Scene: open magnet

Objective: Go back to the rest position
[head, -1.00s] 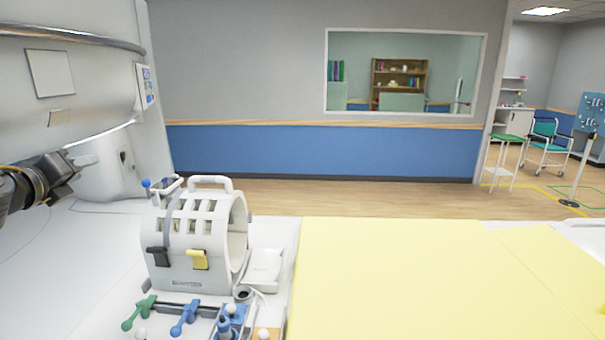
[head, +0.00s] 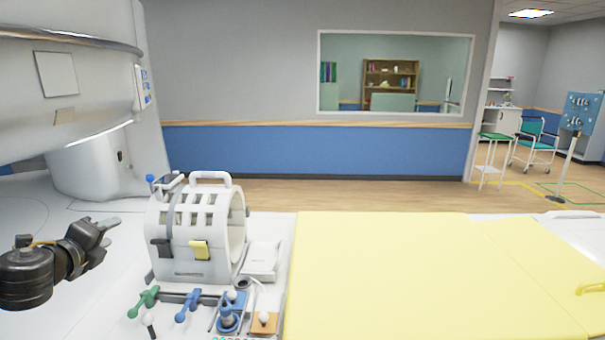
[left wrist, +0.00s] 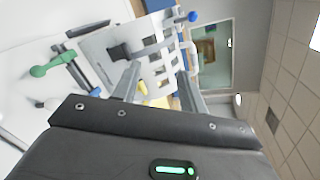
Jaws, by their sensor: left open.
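My left gripper (head: 108,232) is at the left in the head view, with its two grey fingers apart and nothing between them. It is left of the white head coil (head: 195,222), apart from it and over the white table surface. The left wrist view shows the open fingers (left wrist: 158,72) with the coil (left wrist: 145,60) beyond them, turned on its side. My right gripper is in neither view.
The white scanner (head: 75,95) stands at the back left. In front of the coil are a green clamp (head: 146,299), a blue clamp (head: 188,305) and a blue holder (head: 230,315). A yellow pad (head: 390,275) covers the table to the right.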

